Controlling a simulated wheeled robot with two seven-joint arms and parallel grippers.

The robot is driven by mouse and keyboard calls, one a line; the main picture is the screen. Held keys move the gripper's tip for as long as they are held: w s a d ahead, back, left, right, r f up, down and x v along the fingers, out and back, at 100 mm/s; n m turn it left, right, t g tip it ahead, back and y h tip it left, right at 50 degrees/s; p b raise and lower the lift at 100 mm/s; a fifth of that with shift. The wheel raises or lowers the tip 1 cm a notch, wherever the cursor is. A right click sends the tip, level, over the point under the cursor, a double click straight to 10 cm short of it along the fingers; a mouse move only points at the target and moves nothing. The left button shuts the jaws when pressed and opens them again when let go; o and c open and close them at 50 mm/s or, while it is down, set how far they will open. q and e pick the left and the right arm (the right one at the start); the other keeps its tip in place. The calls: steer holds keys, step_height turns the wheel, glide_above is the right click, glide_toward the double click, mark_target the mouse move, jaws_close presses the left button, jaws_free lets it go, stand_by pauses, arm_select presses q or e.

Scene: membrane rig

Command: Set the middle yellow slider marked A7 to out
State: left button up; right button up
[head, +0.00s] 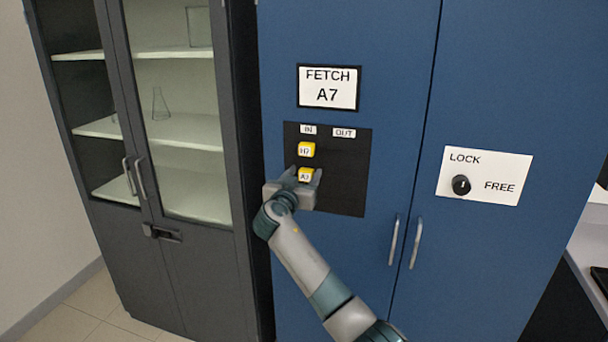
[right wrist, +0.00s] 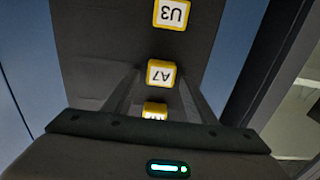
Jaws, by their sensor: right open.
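The yellow slider A7 (head: 304,175) is the middle one on the black panel (head: 345,185). It sits in the left column, under the IN label (head: 308,129) and left of the OUT label (head: 344,133). It also shows in the right wrist view, upside down (right wrist: 160,74). My right gripper (head: 305,171) is open at the panel, its fingers on either side of A7; I cannot tell if they touch it. Another yellow slider (head: 306,149) is above, also under IN. The slider U3 (right wrist: 171,13) shows in the right wrist view; my gripper hides it in the head view. My left gripper is out of view.
The panel is on a blue cabinet (head: 400,90), below a FETCH A7 sign (head: 328,96). The panel right of the sliders is clear. A LOCK/FREE plate (head: 490,170) with a black knob (head: 461,185) is to the right. A grey glass-door cabinet (head: 180,240) stands left.

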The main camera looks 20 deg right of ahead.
mark_target(343, 173)
jaws_close()
steer(key=shift+s+d+f, duration=0.15)
steer(key=shift+s+d, duration=0.05)
steer(key=shift+d, duration=0.05)
steer(key=s+d, duration=0.1)
steer(key=d, duration=0.1)
steer(key=s+d+b, duration=0.1)
steer(key=s+d, duration=0.1)
steer(key=d, duration=0.1)
steer(key=s+d+b, duration=0.1)
steer(key=s+d, duration=0.1)
steer(key=d, duration=0.1)
steer(key=shift+s, duration=0.25)
steer(key=shift+w, duration=0.1)
steer(key=shift+c, duration=1.6)
jaws_free()
steer(key=o, duration=0.3)
steer(key=shift+s+d, duration=0.15)
steer(key=shift+s, duration=0.05)
